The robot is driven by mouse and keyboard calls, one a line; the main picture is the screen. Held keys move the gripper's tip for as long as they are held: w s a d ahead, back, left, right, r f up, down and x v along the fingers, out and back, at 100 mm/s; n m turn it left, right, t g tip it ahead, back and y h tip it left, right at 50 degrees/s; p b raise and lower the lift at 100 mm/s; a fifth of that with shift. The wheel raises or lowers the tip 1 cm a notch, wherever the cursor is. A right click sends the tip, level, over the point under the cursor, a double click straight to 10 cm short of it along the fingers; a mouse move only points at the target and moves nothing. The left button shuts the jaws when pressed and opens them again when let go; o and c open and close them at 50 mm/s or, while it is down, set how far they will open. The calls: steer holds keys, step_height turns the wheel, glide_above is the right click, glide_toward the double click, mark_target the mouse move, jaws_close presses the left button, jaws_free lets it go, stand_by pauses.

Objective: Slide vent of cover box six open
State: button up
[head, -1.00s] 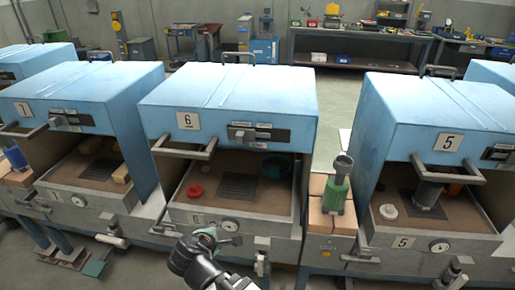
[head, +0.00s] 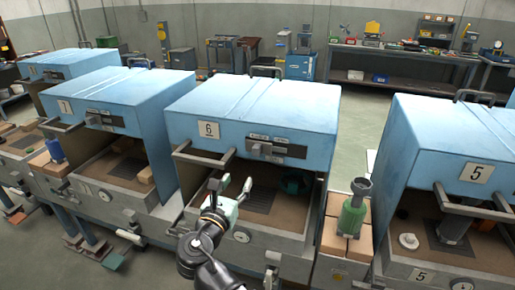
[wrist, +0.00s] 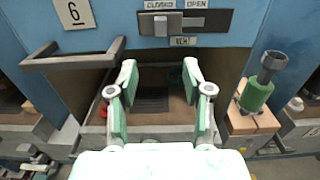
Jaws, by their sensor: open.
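Cover box six (head: 255,105) is a blue hood with a number 6 plate, seen in the head view. Its vent (head: 280,149) is a dark slot with a grey sliding knob on its front. In the wrist view the vent's knob (wrist: 153,24) sits toward the left of the slot, by the CLOSED label; the OPEN label is at the right. My gripper (head: 230,188) is open and empty in front of the box, below the vent. In the wrist view its fingers (wrist: 160,82) point toward the box, apart from the knob.
A front handle bar (wrist: 75,60) juts out left of the vent. Below is the open tray, with a red part (wrist: 103,110) and a dark green ring (wrist: 175,76). A green cylinder (head: 352,215) stands on wooden blocks at right. Box five (head: 450,150) stands farther right.

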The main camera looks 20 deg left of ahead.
mark_target(255, 152)
steer(key=w+p, duration=1.1)
steer(key=w, duration=0.6)
jaws_close()
